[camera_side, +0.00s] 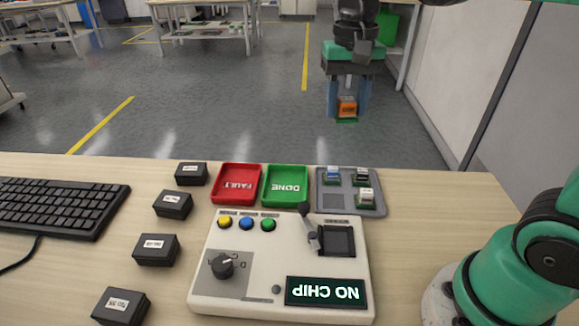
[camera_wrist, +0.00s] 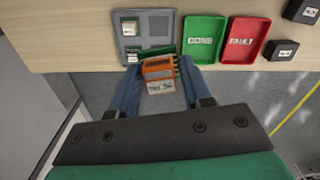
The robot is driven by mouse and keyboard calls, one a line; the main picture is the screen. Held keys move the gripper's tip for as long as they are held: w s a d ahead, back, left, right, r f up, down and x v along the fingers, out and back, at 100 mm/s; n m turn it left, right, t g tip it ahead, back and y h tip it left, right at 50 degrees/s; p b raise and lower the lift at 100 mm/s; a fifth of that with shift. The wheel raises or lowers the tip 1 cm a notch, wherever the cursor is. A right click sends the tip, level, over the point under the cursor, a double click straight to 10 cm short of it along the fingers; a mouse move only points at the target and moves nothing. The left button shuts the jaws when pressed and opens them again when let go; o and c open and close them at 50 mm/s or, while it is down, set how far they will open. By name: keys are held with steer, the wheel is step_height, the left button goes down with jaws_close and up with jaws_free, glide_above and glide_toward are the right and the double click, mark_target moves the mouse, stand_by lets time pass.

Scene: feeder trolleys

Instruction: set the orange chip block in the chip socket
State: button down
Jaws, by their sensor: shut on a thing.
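My gripper (camera_side: 346,104) is shut on the orange chip block (camera_side: 347,106), raised in the air beyond the far edge of the table in the side view. The wrist view shows the orange block (camera_wrist: 157,70) between the fingertips, with a green base and a white label whose text is hard to read. The chip socket (camera_side: 337,240) is a dark square recess at the right of the white tester box (camera_side: 273,293). It looks empty. A lever (camera_side: 309,228) stands tilted up at its left side. The tester's screen (camera_side: 326,291) reads NO CHIP.
A grey tray (camera_side: 377,208) holds several other chip blocks behind the tester. A red FAULT tray (camera_side: 217,186) and a green DONE tray (camera_side: 268,187) stand beside it. Several black labelled boxes (camera_side: 155,250) and a keyboard (camera_side: 60,205) lie to the left.

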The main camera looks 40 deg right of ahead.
mark_target(336, 242)
steer(key=s+a+f+n, duration=0.2)
steer(key=n, duration=0.3)
steer(key=s+a+f+n, duration=0.3)
steer(key=n, duration=0.2)
steer(key=s+a+f+n, duration=0.2)
steer(key=f+n, duration=0.1)
steer(key=n, duration=0.2)
steer(key=shift+s+a+f+n, duration=0.2)
steer(key=shift+a+n, duration=0.1)
steer(key=shift+a, duration=0.1)
steer(key=shift+f, duration=3.1)
steer(key=shift+f, duration=0.3)
steer(key=shift+c, duration=1.5)
jaws_free()
